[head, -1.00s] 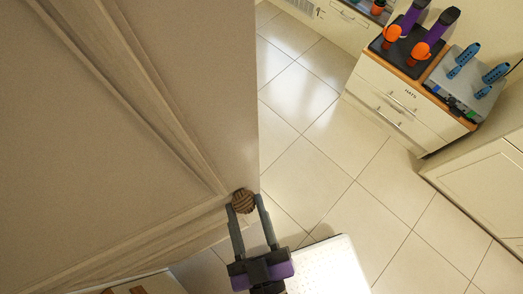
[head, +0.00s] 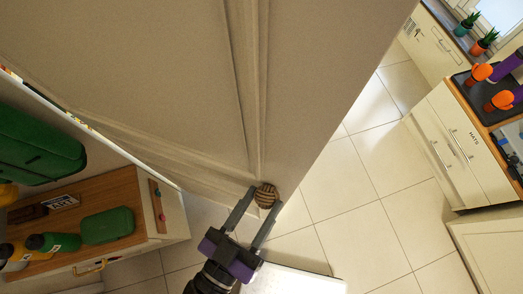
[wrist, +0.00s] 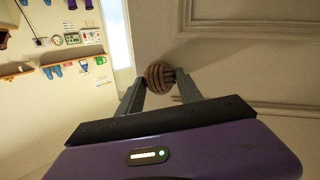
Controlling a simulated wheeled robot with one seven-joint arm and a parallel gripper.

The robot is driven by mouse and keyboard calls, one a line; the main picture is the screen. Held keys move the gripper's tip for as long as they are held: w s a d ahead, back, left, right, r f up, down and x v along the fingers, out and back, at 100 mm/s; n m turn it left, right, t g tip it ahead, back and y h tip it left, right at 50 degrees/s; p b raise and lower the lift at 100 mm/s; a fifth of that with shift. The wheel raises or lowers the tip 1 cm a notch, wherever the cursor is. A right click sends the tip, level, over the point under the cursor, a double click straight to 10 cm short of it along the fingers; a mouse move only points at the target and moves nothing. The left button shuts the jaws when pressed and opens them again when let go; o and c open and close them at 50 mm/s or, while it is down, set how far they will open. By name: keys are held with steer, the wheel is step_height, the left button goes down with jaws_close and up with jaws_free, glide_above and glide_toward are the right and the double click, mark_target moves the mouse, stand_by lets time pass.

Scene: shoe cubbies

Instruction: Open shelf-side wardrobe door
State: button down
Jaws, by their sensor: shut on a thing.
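The wardrobe door (head: 180,90) is a large pale panel with raised moulding that fills the upper middle of the head view. Its round, ridged brown knob (head: 266,195) sits near the door's lower right edge. My gripper (head: 262,204) is shut on the knob, one finger on either side. In the wrist view the knob (wrist: 159,77) is between the fingertips, with the door panel (wrist: 250,60) behind and to the right. The door stands partly open, and a shelf interior shows past its left edge.
A drawer cabinet (head: 458,145) with orange and purple items stands at right. Tiled floor (head: 345,200) between is clear.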

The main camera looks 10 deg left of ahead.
steer(key=shift+f, duration=0.2)
steer(key=c, duration=0.8)
jaws_free()
steer(key=shift+r, duration=0.1)
steer(key=shift+b+v, duration=1)
steer(key=shift+v, duration=2.9)
